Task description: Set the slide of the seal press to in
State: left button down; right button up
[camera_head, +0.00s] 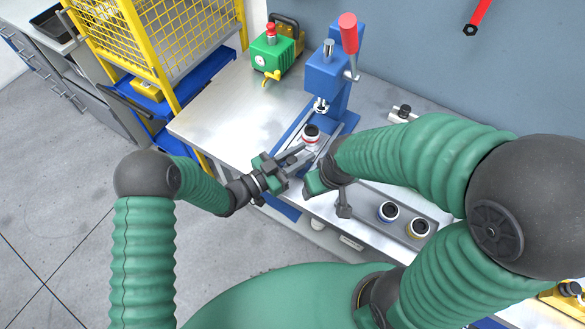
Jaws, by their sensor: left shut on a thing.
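The blue seal press (327,75) stands at the back of the bench, with a red-knobbed lever on top. Its slide runs along the blue base toward me and carries a white part with a dark top and red ring (311,135). This part sits in front of the press head, not under it. My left gripper (298,158) is shut at the near end of the slide, just in front of the part; its fingers hide what they grip there. My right gripper (330,198) is close by on the right, low over the bench front; its finger gap is unclear.
A grey tray (375,196) at the right holds two dark-topped parts, one blue-ringed (388,211) and one yellow-ringed (418,228). A green box with a red button (274,54) stands left of the press. The bench's left part is clear. A yellow cage (165,40) stands beyond it.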

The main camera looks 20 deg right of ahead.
pick_arm(q)
jog(key=shift+w+d, duration=0.65)
jog(key=shift+d, duration=0.05)
jog(key=c, duration=1.1)
grip_release()
jog(key=shift+a, duration=0.1)
jog(key=shift+s, duration=0.1)
jog(key=b+v, duration=0.1)
jog(key=v, duration=1.6)
jog(key=shift+f, duration=0.1)
